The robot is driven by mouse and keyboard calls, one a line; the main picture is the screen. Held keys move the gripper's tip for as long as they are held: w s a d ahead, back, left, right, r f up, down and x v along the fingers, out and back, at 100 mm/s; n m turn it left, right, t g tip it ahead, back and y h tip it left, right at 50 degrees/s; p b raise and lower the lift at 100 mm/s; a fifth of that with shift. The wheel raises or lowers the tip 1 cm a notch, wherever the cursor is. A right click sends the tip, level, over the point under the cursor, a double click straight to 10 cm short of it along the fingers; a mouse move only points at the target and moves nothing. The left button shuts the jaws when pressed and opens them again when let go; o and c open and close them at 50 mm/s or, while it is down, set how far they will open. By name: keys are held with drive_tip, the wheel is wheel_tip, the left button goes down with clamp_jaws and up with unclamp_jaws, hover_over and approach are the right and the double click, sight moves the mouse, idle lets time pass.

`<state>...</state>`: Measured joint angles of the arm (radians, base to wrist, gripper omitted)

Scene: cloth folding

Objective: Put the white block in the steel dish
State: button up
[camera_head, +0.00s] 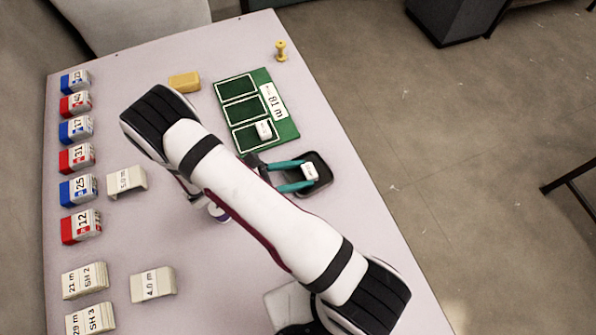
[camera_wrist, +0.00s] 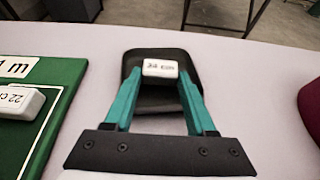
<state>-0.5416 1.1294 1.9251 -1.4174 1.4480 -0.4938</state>
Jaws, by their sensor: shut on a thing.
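A small white block (camera_head: 309,172) marked "34 cm" is held between the teal fingers of my gripper (camera_head: 301,173). In the wrist view the block (camera_wrist: 160,68) sits between both fingertips (camera_wrist: 159,72). The dark dish (camera_head: 325,187) lies under and around the block; in the wrist view the dish (camera_wrist: 158,100) shows behind and below it. The block is within the dish's outline, but I cannot tell whether it touches the floor of the dish. Another white block (camera_head: 265,130), marked "22 c…" in the wrist view (camera_wrist: 22,101), rests on the green board.
A yellow block (camera_head: 184,82) and a yellow spool (camera_head: 281,51) stand farther back. Several labelled blocks line the table's left side. The table's right edge is close to the dish.

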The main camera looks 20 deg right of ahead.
drive_tip(key=o, duration=1.1)
drive_tip(key=shift+c, duration=0.2)
